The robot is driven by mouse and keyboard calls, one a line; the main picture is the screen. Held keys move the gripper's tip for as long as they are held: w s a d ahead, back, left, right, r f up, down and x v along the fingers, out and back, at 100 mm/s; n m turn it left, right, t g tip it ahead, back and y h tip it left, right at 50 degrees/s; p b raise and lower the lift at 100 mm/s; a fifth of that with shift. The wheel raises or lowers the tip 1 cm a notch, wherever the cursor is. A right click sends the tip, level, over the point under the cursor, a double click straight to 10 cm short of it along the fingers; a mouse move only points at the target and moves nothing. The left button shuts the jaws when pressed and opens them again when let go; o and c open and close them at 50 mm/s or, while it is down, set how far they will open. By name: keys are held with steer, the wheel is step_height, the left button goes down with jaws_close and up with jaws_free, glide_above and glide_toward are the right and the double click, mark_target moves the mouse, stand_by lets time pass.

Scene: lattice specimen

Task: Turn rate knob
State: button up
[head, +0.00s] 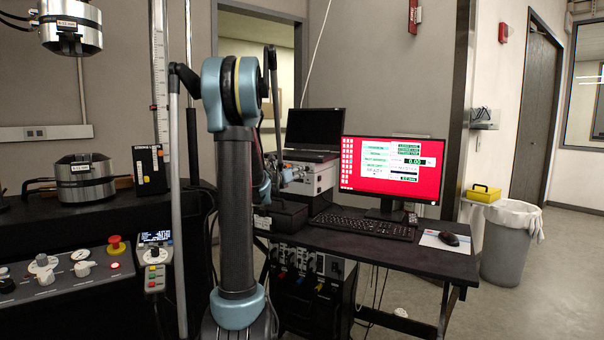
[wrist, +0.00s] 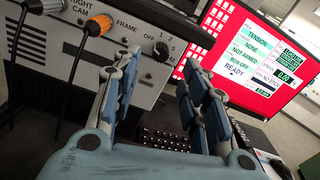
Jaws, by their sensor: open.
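A dark knob (wrist: 162,49) sits on the grey front panel of a box (wrist: 135,38) in the wrist view. The fingertips appear apart from the knob; the exact gap is unclear.
A laptop (head: 313,130) sits on the box. A red-screened monitor (head: 392,168) and keyboard (head: 365,227) stand to the right. A separate control panel (head: 65,272) with knobs is at far left.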

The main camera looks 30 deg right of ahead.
steer(key=x, duration=0.8)
steer(key=shift+c, duration=0.2)
jaws_close()
